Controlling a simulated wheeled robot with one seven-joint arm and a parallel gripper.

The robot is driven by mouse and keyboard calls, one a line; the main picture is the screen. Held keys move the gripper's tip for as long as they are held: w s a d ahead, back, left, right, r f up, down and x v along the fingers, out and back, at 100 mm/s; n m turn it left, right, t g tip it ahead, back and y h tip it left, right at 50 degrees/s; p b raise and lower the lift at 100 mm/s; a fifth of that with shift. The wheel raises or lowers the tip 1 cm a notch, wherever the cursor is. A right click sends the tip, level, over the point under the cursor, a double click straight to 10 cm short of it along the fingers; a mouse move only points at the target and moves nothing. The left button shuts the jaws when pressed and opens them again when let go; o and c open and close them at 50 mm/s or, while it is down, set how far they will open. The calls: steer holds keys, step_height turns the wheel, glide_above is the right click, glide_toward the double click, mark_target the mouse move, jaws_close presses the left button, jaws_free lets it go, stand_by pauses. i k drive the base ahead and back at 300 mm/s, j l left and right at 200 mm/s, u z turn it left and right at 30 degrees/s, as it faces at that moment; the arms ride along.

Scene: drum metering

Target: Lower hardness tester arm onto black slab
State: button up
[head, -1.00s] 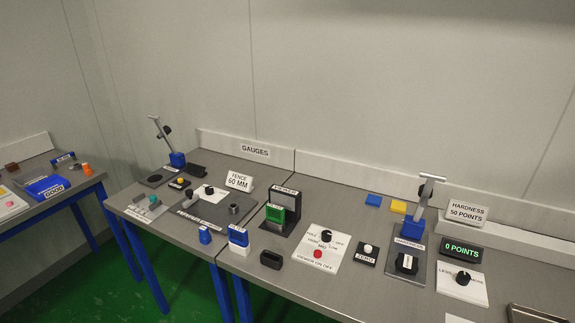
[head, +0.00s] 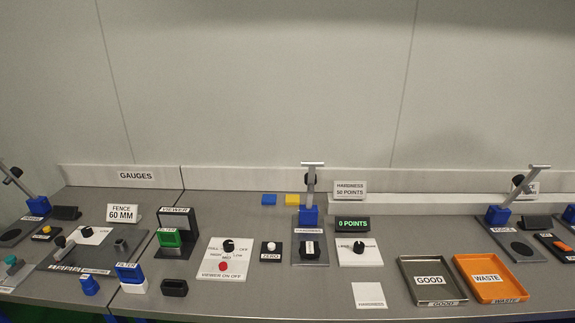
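The hardness tester stands on a grey base plate (head: 311,262) near the middle of the bench. Its blue block (head: 309,216) carries a grey lever arm (head: 311,182) with a crossbar on top. The arm is raised, pointing up from the block. A black slab (head: 309,248) with a white label lies on the base plate in front of the block. The green readout (head: 352,223) beside it shows 0 POINTS. My gripper is not in view.
A white dial panel (head: 360,257) is right of the tester, and the ZERO button (head: 271,250) is left. The GOOD tray (head: 405,275) and orange WASTE tray (head: 516,291) are further right. Blue (head: 269,199) and yellow (head: 293,199) slabs lie behind. Another raised arm (head: 521,188) stands far right.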

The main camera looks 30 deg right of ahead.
mark_target(310, 178)
steer(key=i+l+z, duration=0.15)
steer(key=z, duration=0.2)
steer(key=i+l+z, duration=0.15)
steer(key=l+z, duration=0.2)
steer(key=i+l+z, duration=0.2)
steer(key=z, duration=0.15)
